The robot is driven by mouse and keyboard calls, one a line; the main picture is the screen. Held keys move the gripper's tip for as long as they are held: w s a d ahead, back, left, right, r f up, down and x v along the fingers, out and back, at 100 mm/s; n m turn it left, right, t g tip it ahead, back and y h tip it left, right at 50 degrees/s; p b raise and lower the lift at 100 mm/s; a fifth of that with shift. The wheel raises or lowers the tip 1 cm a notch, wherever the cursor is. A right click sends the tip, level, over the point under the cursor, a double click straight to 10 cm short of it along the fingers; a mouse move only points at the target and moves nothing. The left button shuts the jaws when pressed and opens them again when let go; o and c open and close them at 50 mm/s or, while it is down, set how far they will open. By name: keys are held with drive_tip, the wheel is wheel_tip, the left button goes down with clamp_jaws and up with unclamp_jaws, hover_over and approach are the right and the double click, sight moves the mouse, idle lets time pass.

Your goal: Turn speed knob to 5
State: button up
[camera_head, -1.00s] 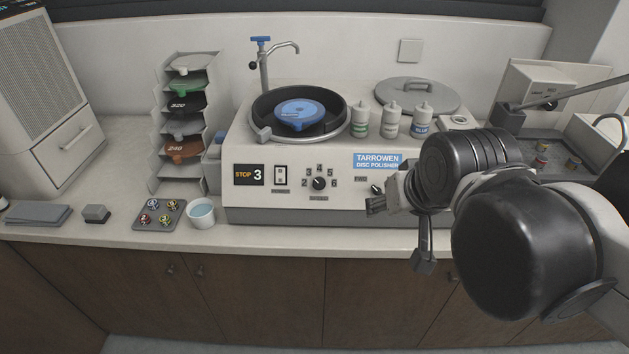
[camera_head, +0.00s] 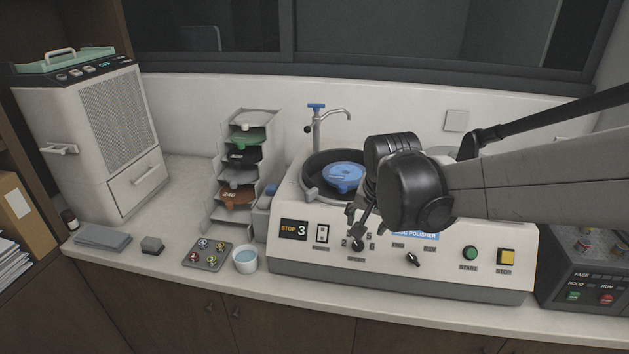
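The disc polisher (camera_head: 460,283) stands on the counter with its sloped front panel facing me. Its speed knob (camera_head: 358,245) is a small black dial in the left half of the panel, with 2 at its left and 5 and 6 at its right. The labels above the knob are hidden by my gripper (camera_head: 357,220). The display (camera_head: 294,230) reads STOP and 3. My gripper points down just above the knob, close to it; I cannot tell whether it touches. Its finger gap is too small to judge. The knob's pointer direction is unclear.
A power switch (camera_head: 322,234) is left of the knob. A second knob (camera_head: 412,260), a green start button (camera_head: 470,253) and a yellow stop button (camera_head: 506,257) are to the right. A water cup (camera_head: 245,266) and sample tray (camera_head: 190,262) stand on the counter at left.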

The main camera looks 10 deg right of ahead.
sight(358, 245)
drive_tip(key=x, duration=1.3)
drive_tip(key=shift+w+f, duration=0.15)
drive_tip(key=shift+f, duration=0.15)
drive_tip(key=shift+c, duration=0.3)
clamp_jaws()
